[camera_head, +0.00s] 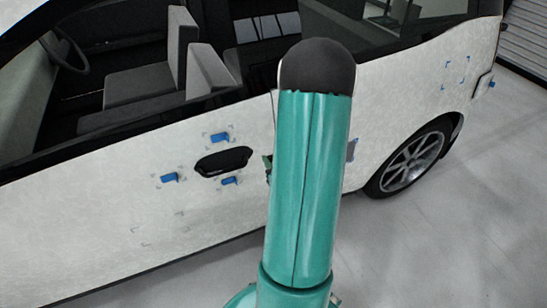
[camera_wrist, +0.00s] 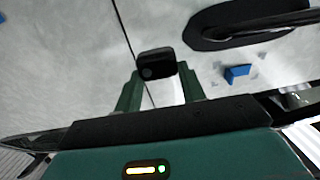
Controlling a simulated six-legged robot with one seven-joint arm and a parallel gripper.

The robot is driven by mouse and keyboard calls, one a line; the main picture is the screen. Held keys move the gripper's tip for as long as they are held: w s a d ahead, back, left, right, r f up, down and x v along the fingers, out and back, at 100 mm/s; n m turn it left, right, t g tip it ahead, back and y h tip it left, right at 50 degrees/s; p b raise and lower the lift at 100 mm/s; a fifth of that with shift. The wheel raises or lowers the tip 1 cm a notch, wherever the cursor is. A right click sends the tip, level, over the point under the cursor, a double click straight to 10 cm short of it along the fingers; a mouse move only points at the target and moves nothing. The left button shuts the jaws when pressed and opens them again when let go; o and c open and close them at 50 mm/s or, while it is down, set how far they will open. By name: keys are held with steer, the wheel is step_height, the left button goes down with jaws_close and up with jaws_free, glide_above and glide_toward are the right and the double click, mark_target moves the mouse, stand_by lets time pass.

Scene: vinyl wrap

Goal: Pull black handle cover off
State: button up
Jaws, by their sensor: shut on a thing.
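My gripper (camera_wrist: 158,80) is shut on a small black piece, which looks like the black handle cover (camera_wrist: 156,62), held between the tips of its two green fingers. The black door handle (camera_head: 223,162) is on the white car door, left of my arm in the head view. It also shows at the top right of the wrist view (camera_wrist: 250,22), apart from the held piece. In the head view my arm hides most of my gripper and the held piece.
Blue tabs stick to the door around the handle, one above it (camera_head: 219,137), one to the left (camera_head: 170,177) and one below (camera_head: 229,181). The white car (camera_head: 420,88) fills the space ahead. Its rear wheel (camera_head: 412,160) is right of my arm. Grey floor (camera_head: 450,240) is clear at right.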

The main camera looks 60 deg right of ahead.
steer(key=shift+v, duration=1.1)
